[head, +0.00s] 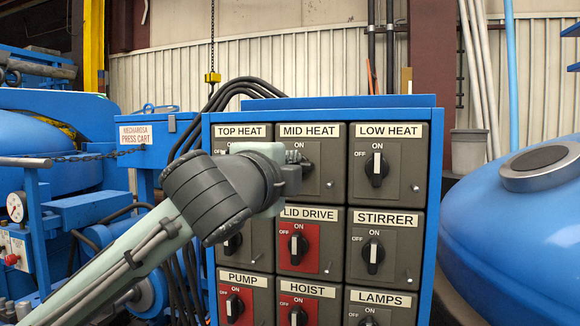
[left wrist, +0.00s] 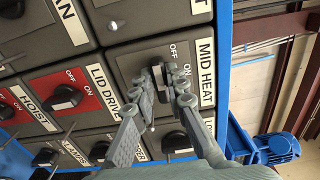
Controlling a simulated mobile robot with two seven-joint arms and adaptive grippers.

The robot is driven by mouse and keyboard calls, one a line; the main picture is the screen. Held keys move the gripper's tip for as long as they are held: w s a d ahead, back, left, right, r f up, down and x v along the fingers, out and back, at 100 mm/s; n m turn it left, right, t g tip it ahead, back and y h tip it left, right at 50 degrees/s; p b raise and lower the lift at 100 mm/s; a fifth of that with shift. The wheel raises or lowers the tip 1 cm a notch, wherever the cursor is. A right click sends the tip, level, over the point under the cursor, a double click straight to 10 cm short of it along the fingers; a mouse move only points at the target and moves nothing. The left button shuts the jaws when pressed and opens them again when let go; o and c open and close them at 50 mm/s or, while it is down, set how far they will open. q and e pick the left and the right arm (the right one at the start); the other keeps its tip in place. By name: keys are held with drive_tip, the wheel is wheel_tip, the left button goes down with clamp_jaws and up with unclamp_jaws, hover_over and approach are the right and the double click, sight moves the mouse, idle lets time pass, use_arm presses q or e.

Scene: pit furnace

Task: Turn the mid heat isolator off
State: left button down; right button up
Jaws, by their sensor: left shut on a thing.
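The mid heat isolator (head: 326,181) is a grey box in the top row of the blue cabinet, its label at the top. In the head view my left gripper (head: 297,166) reaches it from the left and covers most of its black knob. The left wrist view shows the mid heat box (left wrist: 133,62) with OFF and ON printed near the knob (left wrist: 158,77). The fingers of my left gripper (left wrist: 167,86) lie on both sides of the knob, shut on it. The knob's pointer is mostly hidden, so its exact setting cannot be told. My right gripper is not in view.
The low heat isolator (head: 388,180) sits right of mid heat. The red lid drive isolator (head: 296,259) is just below, and the stirrer isolator (head: 385,271) is below right. A blue rounded vessel (head: 520,225) stands right of the cabinet, and a press cart (head: 140,133) is at left.

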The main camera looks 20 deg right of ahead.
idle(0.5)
use_arm(q)
drive_tip(key=c, duration=1.7)
unclamp_jaws()
drive_tip(key=shift+o, duration=0.8)
drive_tip(key=v, duration=1.2)
